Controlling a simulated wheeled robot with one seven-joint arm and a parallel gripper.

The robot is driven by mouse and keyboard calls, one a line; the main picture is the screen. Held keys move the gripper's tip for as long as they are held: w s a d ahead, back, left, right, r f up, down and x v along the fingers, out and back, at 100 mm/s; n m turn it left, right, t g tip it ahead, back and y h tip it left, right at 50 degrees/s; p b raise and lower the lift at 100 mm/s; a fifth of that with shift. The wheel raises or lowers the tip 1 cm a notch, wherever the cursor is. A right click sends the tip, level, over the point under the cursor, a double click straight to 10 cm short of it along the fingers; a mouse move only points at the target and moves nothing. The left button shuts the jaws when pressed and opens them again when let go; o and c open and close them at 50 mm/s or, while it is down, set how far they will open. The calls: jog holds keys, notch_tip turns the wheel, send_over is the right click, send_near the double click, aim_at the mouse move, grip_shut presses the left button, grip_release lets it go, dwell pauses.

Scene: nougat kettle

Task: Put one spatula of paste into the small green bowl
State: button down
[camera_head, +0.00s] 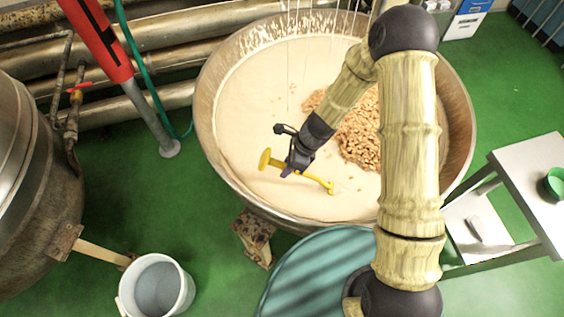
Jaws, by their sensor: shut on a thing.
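My gripper (291,164) is over the front left part of the large kettle (208,92), shut on a yellow spatula (314,180). The spatula runs from a rounded end at the left to a small end at the lower right. It lies close above the pale paste (244,100); I cannot tell whether it touches it. I see no clear lump of paste on it. The small green bowl (555,182) stands on a white table at the right edge, partly cut off by the frame. My gripper is far to the left of the bowl.
Nuts (360,135) are heaped in the paste. The white table (530,160) has a lower shelf with a small grey object (475,228). A white bucket (158,287) and a teal round lid (310,275) are in front. A red and grey post (100,45) stands left of the kettle.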

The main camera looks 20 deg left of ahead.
aim_at(265, 157)
jog(key=shift+d+f+h+p, duration=0.4)
jog(key=shift+f+h+p, duration=0.2)
jog(key=shift+f+p, duration=0.3)
jog(key=shift+d+f+h+p, duration=0.4)
jog(key=shift+f+h+p, duration=0.25)
jog(key=shift+p, duration=0.45)
jog(key=shift+h, duration=0.65)
jog(key=a+r+p, duration=0.1)
jog(key=a+p, duration=0.1)
jog(key=p, duration=0.1)
jog(key=a+r+p, duration=0.1)
jog(key=p, duration=0.2)
jog(key=shift+s+a+p, duration=0.1)
jog(key=shift+a+p, duration=0.2)
jog(key=shift+a, duration=0.05)
jog(key=shift+t+h, duration=0.3)
jog(key=shift+s+a+r+p, duration=0.1)
jog(key=shift+a+r+p, duration=0.6)
jog(key=shift+r+p, duration=0.65)
jog(key=shift+s+a+r+p, duration=0.1)
jog(key=shift+a+r+p, duration=0.6)
jog(key=shift+r+p, duration=0.6)
jog(key=shift+a+r+p, duration=0.7)
jog(key=shift+r+p, duration=0.3)
jog(key=shift+r, duration=0.65)
notch_tip(265, 157, up, 6)
jog(key=a+p, duration=0.2)
jog(key=p, duration=0.2)
jog(key=shift+a+r+p, duration=0.2)
jog(key=shift+p, duration=0.1)
